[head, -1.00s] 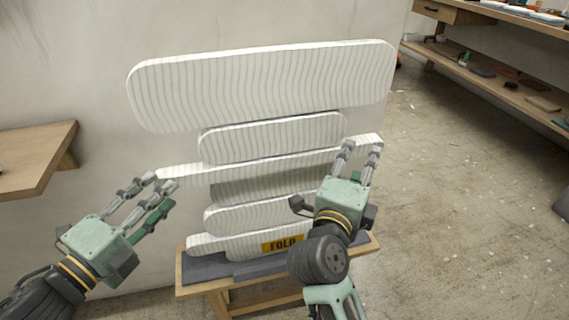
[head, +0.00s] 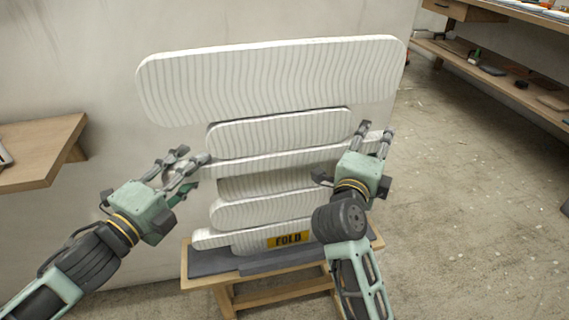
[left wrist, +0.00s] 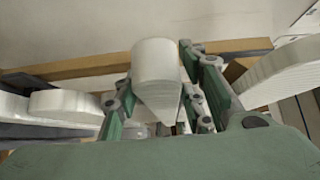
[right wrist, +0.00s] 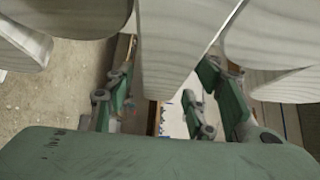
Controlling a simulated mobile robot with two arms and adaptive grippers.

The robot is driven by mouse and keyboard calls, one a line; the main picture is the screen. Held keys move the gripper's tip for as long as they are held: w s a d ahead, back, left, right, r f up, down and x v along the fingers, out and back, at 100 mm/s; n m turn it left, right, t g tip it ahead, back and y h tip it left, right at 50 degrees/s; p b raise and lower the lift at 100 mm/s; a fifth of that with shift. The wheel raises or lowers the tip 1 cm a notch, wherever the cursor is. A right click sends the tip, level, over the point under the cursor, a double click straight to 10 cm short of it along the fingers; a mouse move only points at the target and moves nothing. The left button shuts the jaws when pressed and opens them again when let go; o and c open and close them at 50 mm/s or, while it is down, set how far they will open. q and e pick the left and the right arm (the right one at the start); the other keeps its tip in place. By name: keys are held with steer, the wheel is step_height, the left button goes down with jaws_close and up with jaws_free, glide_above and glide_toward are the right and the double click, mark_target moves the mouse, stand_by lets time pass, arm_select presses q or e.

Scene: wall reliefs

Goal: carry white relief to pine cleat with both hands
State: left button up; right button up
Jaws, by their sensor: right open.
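The white relief (head: 270,85) is a ribbed stack of rounded bars, widest at the top. It stands upright on a low wooden stand against the wall. A yellow "FOLD" label (head: 288,239) is near its foot. My left gripper (head: 193,157) is at the left end of the long middle bar. In the left wrist view that bar end (left wrist: 156,75) lies between the fingers; whether they press on it is unclear. My right gripper (head: 375,130) is open at the same bar's right end. In the right wrist view the bar (right wrist: 180,45) reaches between its fingers. I cannot identify the pine cleat.
A wooden shelf (head: 40,150) juts out at the left. The low stand (head: 205,284) holds the relief on a dark pad. Shelves (head: 500,65) with small items stand at the back right. The floor (head: 470,220) at the right is clear.

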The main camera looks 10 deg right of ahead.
arm_select(q)
steer(key=shift+w+d, duration=0.2)
arm_select(e)
steer(key=shift+w+d, duration=0.2)
arm_select(q)
steer(key=shift+c, duration=0.5)
arm_select(e)
steer(key=shift+c, duration=0.4)
arm_select(q)
steer(key=c, duration=0.8)
arm_select(e)
steer(key=c, duration=0.8)
arm_select(q)
jaws_close()
arm_select(e)
jaws_close()
arm_select(q)
steer(key=shift+r, duration=0.3)
arm_select(e)
steer(key=shift+r, duration=0.3)
